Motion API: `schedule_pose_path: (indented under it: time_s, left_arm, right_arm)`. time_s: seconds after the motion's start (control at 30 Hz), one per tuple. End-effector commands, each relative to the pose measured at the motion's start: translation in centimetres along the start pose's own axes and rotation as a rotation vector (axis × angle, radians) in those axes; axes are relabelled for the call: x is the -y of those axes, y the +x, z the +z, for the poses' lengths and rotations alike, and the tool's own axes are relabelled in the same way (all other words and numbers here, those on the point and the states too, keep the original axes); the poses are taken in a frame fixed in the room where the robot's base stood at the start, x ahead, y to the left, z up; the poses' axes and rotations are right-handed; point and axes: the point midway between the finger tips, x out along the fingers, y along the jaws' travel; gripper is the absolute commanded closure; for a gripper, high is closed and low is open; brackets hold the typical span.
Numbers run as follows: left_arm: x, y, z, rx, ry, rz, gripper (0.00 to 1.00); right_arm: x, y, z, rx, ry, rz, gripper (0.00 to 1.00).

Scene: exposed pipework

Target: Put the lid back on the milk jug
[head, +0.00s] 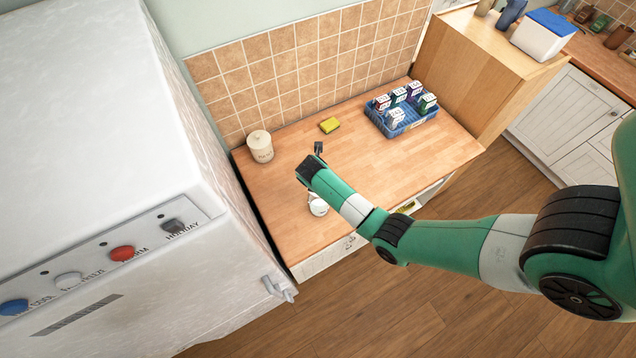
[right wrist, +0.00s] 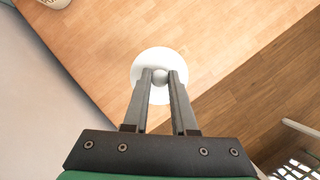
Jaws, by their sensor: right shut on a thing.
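In the right wrist view, a round white lid (right wrist: 158,57) with a small grey knob lies between the fingertips of my right gripper (right wrist: 161,78). The fingers are shut on the knob. In the head view, a small white object (head: 318,207) shows just below my right wrist, near the front edge of the counter. My arm partly covers it, and I cannot tell whether it is the lid, the milk jug or both. No jug body shows clearly under the lid in the wrist view. My left gripper is not in view.
A yellow sponge (head: 329,125) and a blue crate (head: 409,129) of small cartons lie at the back. A white appliance (head: 90,120) borders the left. The wooden counter (head: 430,160) is clear at right.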

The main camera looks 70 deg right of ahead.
Motion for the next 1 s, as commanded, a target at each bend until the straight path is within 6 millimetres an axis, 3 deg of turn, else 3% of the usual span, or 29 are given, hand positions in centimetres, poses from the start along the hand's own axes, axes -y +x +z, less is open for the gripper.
schedule_pose_path:
  time_s: [0.5,0.7,1.0]
  left_arm:
    - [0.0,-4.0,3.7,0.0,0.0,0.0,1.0]
    - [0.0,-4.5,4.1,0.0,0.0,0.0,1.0]
    - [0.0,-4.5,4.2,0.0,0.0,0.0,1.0]
  right_arm:
    - [0.0,4.3,-1.9,-0.001,0.0,0.0,1.0]
    - [0.0,5.6,-2.4,0.0,0.0,0.0,1.0]
    - [0.0,5.8,-2.4,0.0,0.001,0.0,1.0]
